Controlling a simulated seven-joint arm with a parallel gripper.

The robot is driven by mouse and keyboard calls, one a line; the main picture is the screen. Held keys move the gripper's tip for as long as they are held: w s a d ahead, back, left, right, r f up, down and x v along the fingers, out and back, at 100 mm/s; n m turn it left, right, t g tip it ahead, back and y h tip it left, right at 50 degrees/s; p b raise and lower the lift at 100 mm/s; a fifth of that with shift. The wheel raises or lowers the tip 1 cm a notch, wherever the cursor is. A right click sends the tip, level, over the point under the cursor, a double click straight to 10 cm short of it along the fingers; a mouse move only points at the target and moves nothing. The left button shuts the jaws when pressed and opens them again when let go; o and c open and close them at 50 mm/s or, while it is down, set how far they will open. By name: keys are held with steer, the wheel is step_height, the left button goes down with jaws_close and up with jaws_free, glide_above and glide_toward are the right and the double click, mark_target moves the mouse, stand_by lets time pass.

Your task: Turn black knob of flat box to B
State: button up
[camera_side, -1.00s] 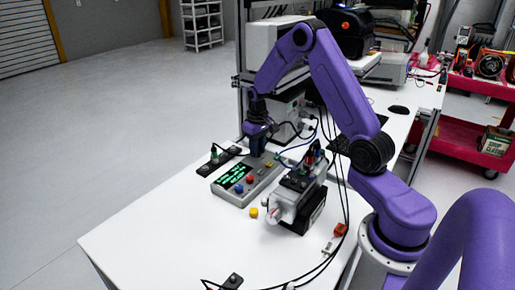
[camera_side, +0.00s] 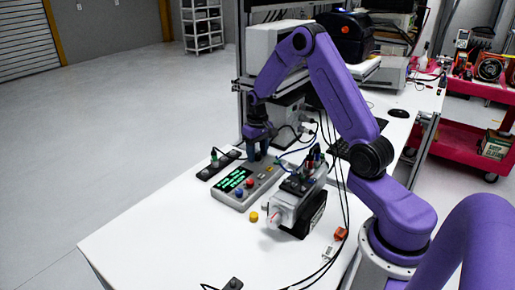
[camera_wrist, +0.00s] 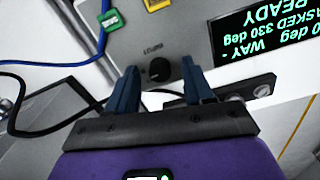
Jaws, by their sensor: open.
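The flat grey box (camera_side: 236,197) lies on the white table with lit green displays and coloured buttons. In the wrist view its grey top (camera_wrist: 195,40) bears the black knob (camera_wrist: 160,68), with a small label beside it that I cannot read surely. My gripper (camera_wrist: 161,76) is open, its two blue fingers on either side of the knob; I cannot tell whether they touch it. In the side view my gripper (camera_side: 257,155) points down at the far end of the box and hides the knob. The knob's setting is unclear.
A green display (camera_wrist: 262,38) reads READY and ASKED 330 deg, upside down. Green and yellow buttons sit near the knob. A servo unit (camera_side: 300,200) with cables stands right of the box. A black strip (camera_side: 215,165) lies to its left. The table front is mostly clear.

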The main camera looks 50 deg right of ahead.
mark_target(258, 155)
step_height(258, 155, up, 18)
steer(key=shift+f, duration=0.25)
stand_by(0.3)
steer(key=s+a+n, duration=0.4)
steer(key=s+a, duration=0.2)
steer(key=a, duration=0.4)
steer(key=s+a+n, duration=0.3)
steer(key=s+a, duration=0.3)
steer(key=a, duration=0.3)
steer(key=s+a+f+n, duration=0.1)
steer(key=s+n, duration=0.3)
steer(key=s, duration=0.6)
steer(key=s+a+f+n, duration=0.2)
steer(key=s+n, duration=0.1)
steer(key=s, duration=0.7)
steer(key=shift+s+a+f+n, duration=0.15)
steer(key=shift+s+f+n, duration=0.15)
steer(key=shift+f+n, duration=0.1)
